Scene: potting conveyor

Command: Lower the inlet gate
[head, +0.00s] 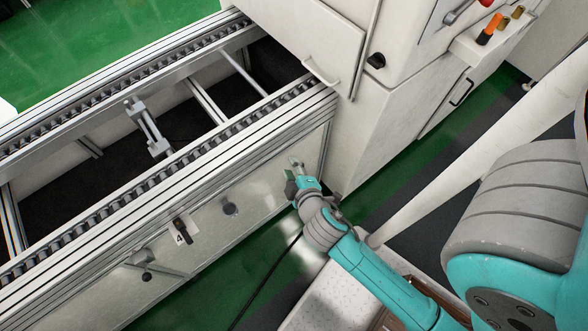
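A white panel (318,30) with a bar handle (322,73) near its lower edge hangs at the machine's face, above the end of the conveyor; it looks like the inlet gate. I cannot tell how large the gap under it is. My gripper (294,174) is in front of the conveyor's near side panel, below and a little left of the handle and apart from it. It is small in the picture and I see nothing held in it. I cannot tell how far its fingers are apart.
The roller conveyor (165,170) runs from lower left to the machine, with a metal stop (148,128) across it. A black lever (181,230) marked 4 and a round knob (230,208) sit on its side. A black knob (376,61) is right of the panel.

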